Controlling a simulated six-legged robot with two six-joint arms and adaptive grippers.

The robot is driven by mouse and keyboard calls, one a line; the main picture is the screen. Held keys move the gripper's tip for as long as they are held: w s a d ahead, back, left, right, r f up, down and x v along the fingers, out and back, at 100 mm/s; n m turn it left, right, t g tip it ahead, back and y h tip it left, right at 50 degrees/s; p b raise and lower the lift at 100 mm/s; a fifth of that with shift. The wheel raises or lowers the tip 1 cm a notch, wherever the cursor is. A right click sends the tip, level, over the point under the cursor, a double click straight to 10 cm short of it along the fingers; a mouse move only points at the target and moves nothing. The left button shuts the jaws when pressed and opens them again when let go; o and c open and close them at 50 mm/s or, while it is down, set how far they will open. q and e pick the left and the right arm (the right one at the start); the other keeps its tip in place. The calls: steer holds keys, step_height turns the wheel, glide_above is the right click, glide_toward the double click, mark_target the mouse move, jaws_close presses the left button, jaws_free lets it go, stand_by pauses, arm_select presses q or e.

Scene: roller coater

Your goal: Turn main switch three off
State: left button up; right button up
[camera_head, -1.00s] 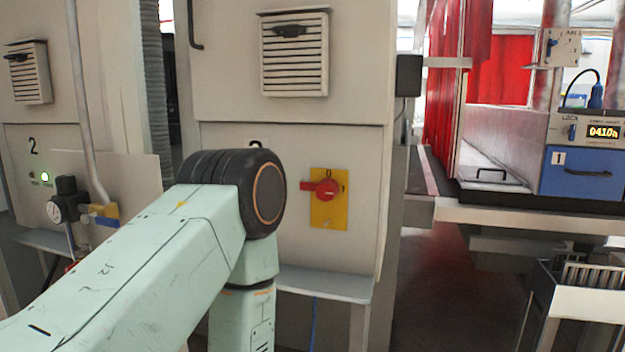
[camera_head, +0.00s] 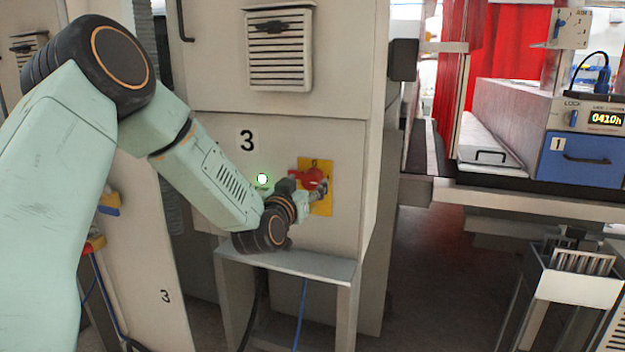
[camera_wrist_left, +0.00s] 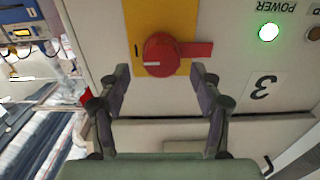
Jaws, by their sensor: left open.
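Main switch three is a red rotary knob (camera_head: 313,178) with a handle on a yellow plate (camera_head: 321,205), on the pale cabinet marked 3. In the left wrist view, which is upside down, the red knob (camera_wrist_left: 160,55) sits ahead of the fingertips, with its red handle pointing to the right of the picture. My left gripper (camera_head: 322,187) is at the switch in the head view. In the wrist view my left gripper (camera_wrist_left: 160,82) has its two fingers spread to either side of the knob, with nothing between them. I cannot tell whether they touch it. My right gripper is not in view.
A green power lamp (camera_head: 262,179) glows left of the switch; it also shows in the wrist view (camera_wrist_left: 268,32). A metal shelf (camera_head: 290,265) juts out below the switch. A blue drawer unit (camera_head: 583,165) stands at the right, past an open aisle.

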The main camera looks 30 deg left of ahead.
mark_target(310, 180)
arm_select(q)
steer(key=shift+w+r, duration=0.1)
steer(key=shift+w, duration=0.4)
steer(key=w, duration=0.1)
steer(key=w+a, duration=0.1)
steer(key=w+f, duration=0.1)
steer(key=shift+w+a+f, duration=0.1)
steer(key=shift+w+a, duration=0.15)
steer(key=shift+a, duration=0.1)
steer(key=shift+s+d+r, duration=0.45)
steer(key=shift+s+r, duration=0.05)
steer(key=shift+c, duration=0.8)
steer(key=shift+w+a+f, duration=0.35)
steer(key=shift+w+f, duration=0.1)
steer(key=c, duration=0.4)
steer(key=shift+s+d+r, duration=0.1)
steer(key=shift+d+r, duration=0.05)
steer(key=shift+d, duration=0.05)
steer(key=c, duration=0.3)
steer(key=shift+a, duration=0.1)
steer(key=c, duration=0.3)
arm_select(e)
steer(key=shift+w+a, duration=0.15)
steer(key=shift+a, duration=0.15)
